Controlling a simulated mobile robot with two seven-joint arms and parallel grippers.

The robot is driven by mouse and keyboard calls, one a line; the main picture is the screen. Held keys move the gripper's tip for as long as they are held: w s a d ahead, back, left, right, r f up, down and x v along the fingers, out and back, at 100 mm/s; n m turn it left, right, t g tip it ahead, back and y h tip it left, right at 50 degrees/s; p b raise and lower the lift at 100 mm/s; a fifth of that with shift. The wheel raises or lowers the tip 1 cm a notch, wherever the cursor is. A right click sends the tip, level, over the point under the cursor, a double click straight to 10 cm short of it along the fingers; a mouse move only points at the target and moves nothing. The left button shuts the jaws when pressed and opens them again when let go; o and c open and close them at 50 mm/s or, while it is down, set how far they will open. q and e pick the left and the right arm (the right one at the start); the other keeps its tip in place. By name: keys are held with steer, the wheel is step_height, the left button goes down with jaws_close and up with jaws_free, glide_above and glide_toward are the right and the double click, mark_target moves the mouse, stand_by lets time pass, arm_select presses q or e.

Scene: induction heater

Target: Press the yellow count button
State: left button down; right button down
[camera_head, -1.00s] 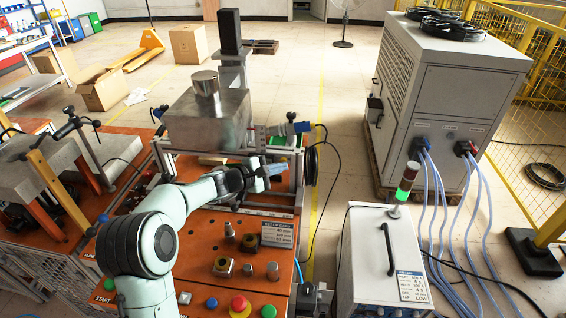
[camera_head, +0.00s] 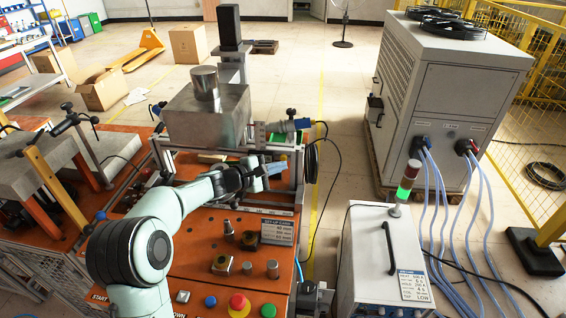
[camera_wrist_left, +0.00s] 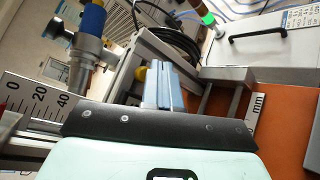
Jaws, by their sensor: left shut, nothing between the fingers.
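My left gripper (camera_head: 275,168) is shut and empty, in front of the metal frame below the steel block. In the left wrist view its blue fingers (camera_wrist_left: 164,84) lie side by side and point away from the camera. A small round yellow part (camera_wrist_left: 140,73) shows just left of the fingers, against the metal frame and partly hidden by them. I cannot tell for sure that it is the count button, nor whether the fingers touch it. My right gripper is not in view.
The orange panel (camera_head: 200,259) carries a red button (camera_head: 238,302), a blue button (camera_head: 210,301) and a set-up card (camera_head: 278,231). A steel block (camera_head: 205,115) stands on the frame behind the gripper. A grey cabinet with a signal lamp (camera_head: 404,190) stands to the right.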

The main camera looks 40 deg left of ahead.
arm_select(q)
steer(key=shift+s, duration=0.15)
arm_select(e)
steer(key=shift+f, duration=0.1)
